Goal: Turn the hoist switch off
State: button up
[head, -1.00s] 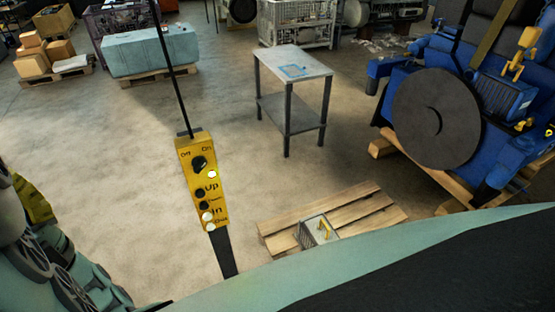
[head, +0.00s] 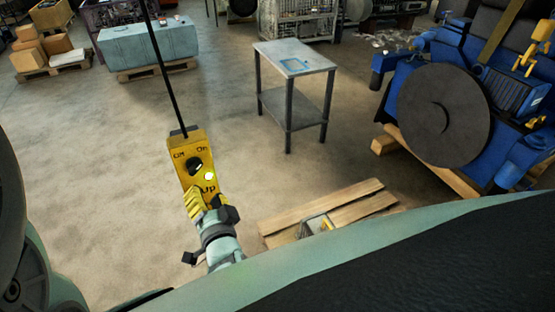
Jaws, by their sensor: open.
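The yellow hoist pendant (head: 186,153) hangs on a black cable at left of centre in the head view. Its upper face carries the labels Off and On, with a black rotary switch (head: 195,166) below them. A pale lit lamp (head: 210,176) sits just below right of the switch, above the word Up. My gripper (head: 210,203) is open, in front of the pendant's lower half and just below the switch. It hides the lower buttons. I cannot tell whether the fingers touch the pendant.
A small metal table (head: 293,62) stands beyond the pendant to the right. A wooden pallet (head: 350,204) lies on the floor, partly hidden by my own body. A blue engine (head: 400,105) with a dark flywheel stands at right. The floor left of the pendant is clear.

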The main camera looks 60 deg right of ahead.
aim_at(196, 170)
jog(key=b+x, duration=0.2)
jog(key=x, duration=0.8)
jog(key=shift+w+b, duration=0.4)
jog(key=shift+o, duration=0.4)
grip_shut()
